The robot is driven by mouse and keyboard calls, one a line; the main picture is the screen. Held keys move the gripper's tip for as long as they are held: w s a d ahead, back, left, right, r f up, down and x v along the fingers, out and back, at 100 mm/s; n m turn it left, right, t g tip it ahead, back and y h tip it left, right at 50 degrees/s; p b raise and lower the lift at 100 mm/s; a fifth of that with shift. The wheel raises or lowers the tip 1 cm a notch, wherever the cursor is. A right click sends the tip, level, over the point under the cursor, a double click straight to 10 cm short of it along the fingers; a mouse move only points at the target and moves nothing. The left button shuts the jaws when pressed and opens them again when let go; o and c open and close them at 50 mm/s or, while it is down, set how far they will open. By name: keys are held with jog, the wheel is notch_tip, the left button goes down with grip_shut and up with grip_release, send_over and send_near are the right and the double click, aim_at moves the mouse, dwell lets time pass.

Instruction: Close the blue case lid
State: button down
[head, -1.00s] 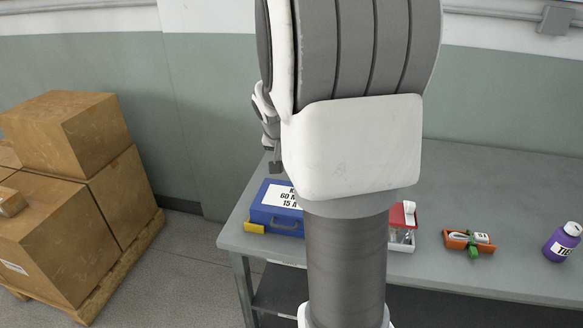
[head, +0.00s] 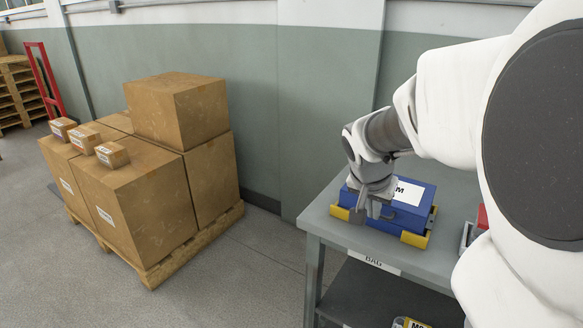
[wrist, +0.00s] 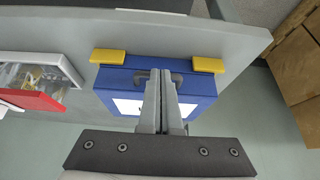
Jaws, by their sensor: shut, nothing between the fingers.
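The blue case (head: 416,213) stands on the grey table near its left end, with yellow corner pieces at its base. Its lid, with a white label (head: 408,192), appears down over the base; I cannot tell whether a small gap remains. My gripper (head: 366,212) is at the left front part of the case in the head view and hides part of it. In the wrist view my gripper (wrist: 161,76) is shut and empty, its fingers in front of the case (wrist: 200,86) and its dark handle (wrist: 141,77). Contact with the case cannot be told.
A small white box with a red lid (wrist: 40,99) stands beside the case, partly hidden by my arm in the head view. The table's front edge (head: 350,247) is close to the case, with a lower shelf beneath. Cardboard boxes (head: 150,190) stand on a pallet at left.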

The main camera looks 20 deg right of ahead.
jog(key=shift+s+a+f+b, duration=0.15)
jog(key=shift+f+b, duration=0.35)
jog(key=shift+f, duration=0.3)
jog(key=shift+r+p, duration=0.45)
jog(key=shift+r, duration=0.15)
jog(key=s+a+r+n+t+y+p, duration=0.1)
jog(key=s+a+r+n+y+p, duration=0.15)
jog(key=s+a+n, duration=0.45)
jog(key=s+a+r+n+t+y+p, duration=0.15)
jog(key=s+a+r, duration=0.25)
jog(key=s+a, duration=0.65)
notch_tip(320, 180, up, 19)
jog(key=w+a+n+p, duration=0.1)
jog(key=p, duration=1.7)
jog(key=shift+w+a+r, duration=0.15)
jog(key=shift+a, duration=0.2)
